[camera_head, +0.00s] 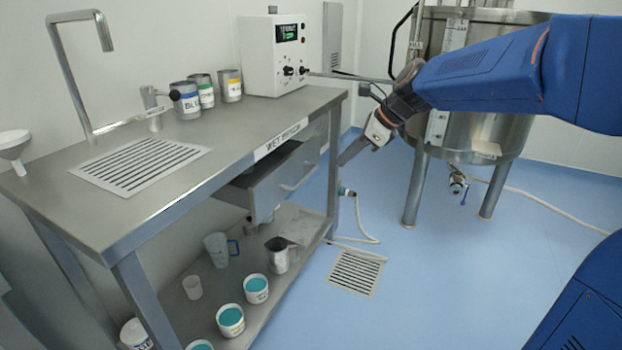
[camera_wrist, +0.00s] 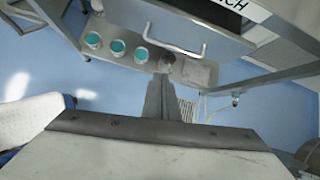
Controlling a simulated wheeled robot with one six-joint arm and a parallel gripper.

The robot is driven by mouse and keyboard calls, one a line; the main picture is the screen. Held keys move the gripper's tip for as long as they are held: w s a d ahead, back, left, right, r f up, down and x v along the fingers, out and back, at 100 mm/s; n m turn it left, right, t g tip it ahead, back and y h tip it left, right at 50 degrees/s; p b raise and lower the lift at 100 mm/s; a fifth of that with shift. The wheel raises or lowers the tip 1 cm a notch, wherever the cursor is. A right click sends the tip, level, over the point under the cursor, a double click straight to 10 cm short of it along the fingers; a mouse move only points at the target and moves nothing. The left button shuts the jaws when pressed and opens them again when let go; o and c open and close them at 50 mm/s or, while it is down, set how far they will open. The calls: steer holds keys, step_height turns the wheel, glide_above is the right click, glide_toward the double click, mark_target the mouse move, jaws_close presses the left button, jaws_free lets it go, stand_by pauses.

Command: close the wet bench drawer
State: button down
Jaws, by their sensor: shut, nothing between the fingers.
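The wet bench drawer (camera_head: 272,182) hangs under the steel bench top (camera_head: 230,130) and stands pulled out part way, its front and bar handle (camera_head: 299,176) facing the room. In the wrist view the drawer front (camera_wrist: 185,15) is at the top, with its curved handle (camera_wrist: 174,48) below. My gripper (camera_head: 347,160) is to the right of the drawer in the head view, apart from it. In the wrist view my gripper (camera_wrist: 169,80) points toward the handle. Its fingers are shut together with nothing between them.
The lower shelf (camera_head: 195,315) holds several teal tubs, a jug (camera_head: 218,249) and a metal pitcher (camera_head: 280,255). A steel tank (camera_head: 478,132) on legs stands behind my arm. A hose (camera_head: 358,220) and floor grate (camera_head: 355,272) lie right of the bench. Blue floor in front is clear.

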steer(key=w+a+f+m, duration=0.2)
steer(key=w+a+f, duration=0.2)
steer(key=a+f, duration=0.4)
steer(key=shift+a+f+y, duration=0.3)
steer(key=shift+a+f, duration=0.05)
steer(key=shift+a, duration=0.15)
stand_by(0.4)
steer(key=shift+w+a, duration=0.55)
steer(key=shift+a, duration=0.4)
steer(key=shift+w+a, duration=0.55)
steer(key=shift+a, duration=0.35)
